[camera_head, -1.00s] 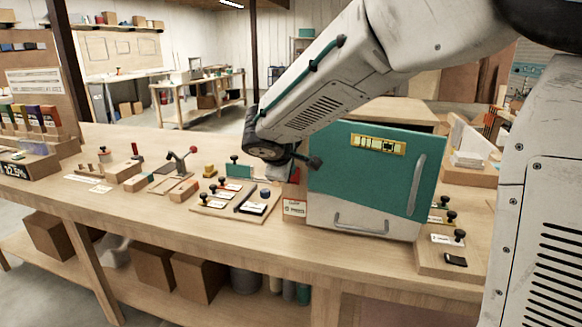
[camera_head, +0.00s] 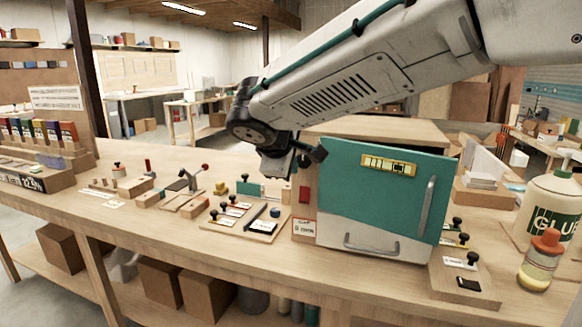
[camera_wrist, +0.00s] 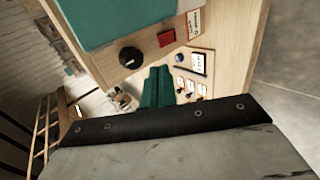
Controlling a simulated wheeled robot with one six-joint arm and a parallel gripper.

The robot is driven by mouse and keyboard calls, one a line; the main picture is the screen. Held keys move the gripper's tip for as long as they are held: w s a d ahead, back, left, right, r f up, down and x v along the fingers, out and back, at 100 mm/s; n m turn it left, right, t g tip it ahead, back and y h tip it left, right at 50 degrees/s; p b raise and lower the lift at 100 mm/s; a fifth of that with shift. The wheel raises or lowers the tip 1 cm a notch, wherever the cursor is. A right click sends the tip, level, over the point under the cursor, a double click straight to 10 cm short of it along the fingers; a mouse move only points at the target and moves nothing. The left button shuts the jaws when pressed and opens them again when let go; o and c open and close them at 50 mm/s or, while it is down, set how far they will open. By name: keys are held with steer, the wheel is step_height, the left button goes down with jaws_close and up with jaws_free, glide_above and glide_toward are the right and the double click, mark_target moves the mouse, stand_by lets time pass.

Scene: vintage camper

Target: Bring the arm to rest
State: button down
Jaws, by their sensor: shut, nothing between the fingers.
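My arm reaches in from the upper right in the head view, its wrist just left of the teal-fronted cabinet (camera_head: 385,190) and above the workbench. In the wrist view my gripper (camera_wrist: 156,85) shows as two teal fingers side by side, shut and empty. The fingers are not clear in the head view. In the wrist view, the cabinet's wooden side with a black knob (camera_wrist: 130,57) and a red square (camera_wrist: 166,38) is close beyond the fingers. I cannot tell whether anything touches it.
The workbench (camera_head: 130,228) holds a board with black-knobbed stamps (camera_head: 232,210) left of the cabinet and a small clamp-like tool (camera_head: 188,180) farther left. At the right stand a glue bottle (camera_head: 547,208) and an orange-capped jar (camera_head: 541,260). Open air lies above the bench's left part.

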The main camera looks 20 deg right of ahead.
steer(key=s+d+f+m+g+y, duration=0.2)
steer(key=s+f+m, duration=0.1)
steer(key=s, duration=0.7)
steer(key=s+d+f+m+g+y, duration=0.2)
steer(key=s+d+f+m, duration=0.1)
steer(key=s, duration=0.8)
steer(key=s+d+f+m+g+y, duration=0.1)
steer(key=s+f+m, duration=0.3)
steer(key=s, duration=0.6)
steer(key=shift+s+d+m+g+y, duration=0.2)
steer(key=shift+d+m+g+y, duration=0.2)
steer(key=shift+d+g, duration=0.3)
